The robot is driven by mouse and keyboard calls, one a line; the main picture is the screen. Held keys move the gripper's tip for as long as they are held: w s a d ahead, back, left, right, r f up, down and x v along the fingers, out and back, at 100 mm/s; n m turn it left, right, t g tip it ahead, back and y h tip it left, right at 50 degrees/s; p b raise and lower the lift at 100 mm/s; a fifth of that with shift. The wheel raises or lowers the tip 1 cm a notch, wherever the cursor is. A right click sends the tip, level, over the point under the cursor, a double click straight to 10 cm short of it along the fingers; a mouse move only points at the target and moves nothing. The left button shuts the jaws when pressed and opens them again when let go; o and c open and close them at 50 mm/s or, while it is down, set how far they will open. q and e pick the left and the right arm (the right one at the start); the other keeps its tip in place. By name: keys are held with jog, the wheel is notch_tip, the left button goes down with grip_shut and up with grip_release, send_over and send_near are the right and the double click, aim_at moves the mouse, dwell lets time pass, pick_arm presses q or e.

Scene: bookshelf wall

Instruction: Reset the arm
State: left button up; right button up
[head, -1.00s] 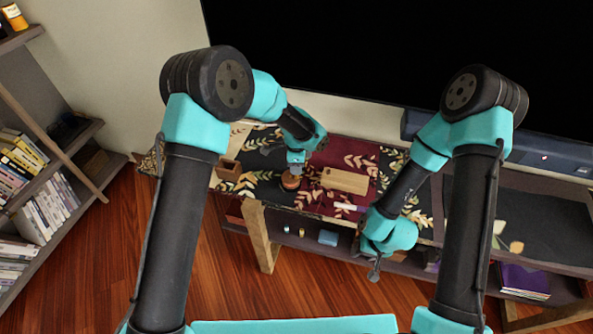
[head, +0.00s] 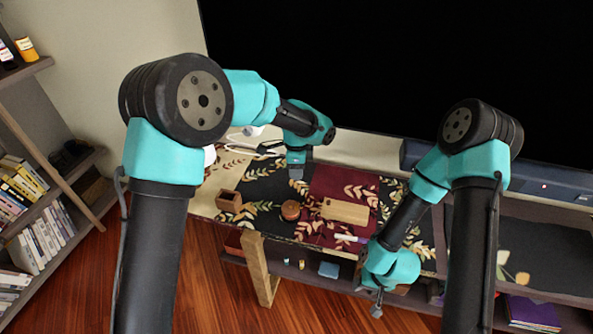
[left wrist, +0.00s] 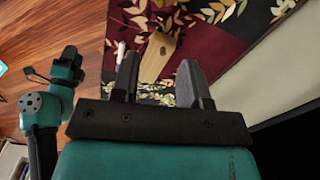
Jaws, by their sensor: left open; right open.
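My left gripper (head: 296,178) is over the back part of the table in the head view, above and behind a round brown wooden object (head: 290,210). In the left wrist view my left gripper (left wrist: 157,75) has its two fingers wide apart with nothing between them that it holds. My right gripper (head: 376,308) hangs low in front of the table's front edge in the head view. It looks empty, and its jaws are small there. My right arm also shows at the left of the left wrist view.
A wooden board (head: 345,211) lies on the patterned cloth, with a white marker-like stick (head: 350,238) in front of it. A small wooden box (head: 229,201) stands at the left. A large black screen (head: 400,70) rises behind. A bookshelf (head: 40,200) stands at far left.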

dwell(0.5)
pick_arm(q)
jog(key=s+a+f+n+h, duration=0.2)
jog(key=s+a+f+n, duration=0.6)
jog(key=f, duration=0.3)
jog(key=s+a+f+n+h, duration=0.2)
jog(key=s+a+f+n, duration=0.5)
jog(key=a+f, duration=0.4)
jog(key=s+a+f+n, duration=0.1)
jog(key=s+a+n, duration=0.2)
jog(key=s, duration=0.3)
jog(key=s+a+f+n, duration=0.2)
jog(key=s+a, duration=0.1)
jog(key=s, duration=0.2)
jog(key=shift+s+f+n+t, duration=0.3)
jog(key=shift+s+n+t, duration=0.05)
jog(key=shift+n+t, duration=0.05)
